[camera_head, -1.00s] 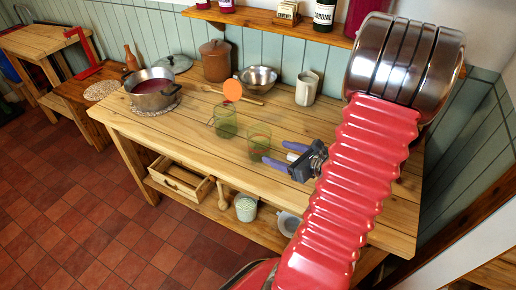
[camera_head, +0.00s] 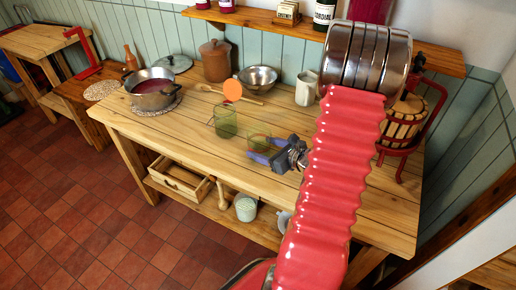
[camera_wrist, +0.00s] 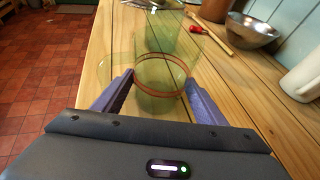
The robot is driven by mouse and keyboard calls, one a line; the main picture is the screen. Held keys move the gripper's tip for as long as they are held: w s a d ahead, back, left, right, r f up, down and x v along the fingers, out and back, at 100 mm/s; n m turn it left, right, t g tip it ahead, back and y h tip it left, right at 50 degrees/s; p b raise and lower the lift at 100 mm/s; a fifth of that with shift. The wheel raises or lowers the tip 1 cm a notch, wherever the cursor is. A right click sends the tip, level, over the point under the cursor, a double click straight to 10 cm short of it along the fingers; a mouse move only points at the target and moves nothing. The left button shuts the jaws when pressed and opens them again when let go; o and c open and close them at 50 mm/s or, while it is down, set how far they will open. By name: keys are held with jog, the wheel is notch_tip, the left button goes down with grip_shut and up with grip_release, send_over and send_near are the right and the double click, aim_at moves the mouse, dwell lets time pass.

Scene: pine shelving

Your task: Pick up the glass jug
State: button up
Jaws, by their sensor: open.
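The glass jug (camera_head: 259,141) is clear, greenish and see-through, and stands upright on the wooden table. In the wrist view the jug (camera_wrist: 158,100) is just ahead, with a faint handle loop on its left and a reddish ring showing on or through it. My gripper (camera_head: 268,158) is open and low over the table, close to the jug on its near side. In the wrist view the purple fingers of my gripper (camera_wrist: 160,78) point toward the jug, one to each side. I cannot tell whether they touch it.
A second green glass vessel (camera_head: 226,121) stands just beyond the jug. Behind are a wooden spoon (camera_head: 207,88), a metal bowl (camera_head: 259,78) and a pale pitcher (camera_head: 306,90). A pot (camera_head: 153,95) stands far left and a red-framed press (camera_head: 403,125) right. The front table edge is clear.

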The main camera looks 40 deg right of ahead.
aim_at(253, 145)
jog(key=shift+w+f, duration=0.1)
jog(key=shift+w, duration=0.1)
jog(key=shift+x, duration=2.6)
jog(key=shift+f, duration=0.1)
jog(key=c, duration=1)
notch_tip(253, 145, up, 10)
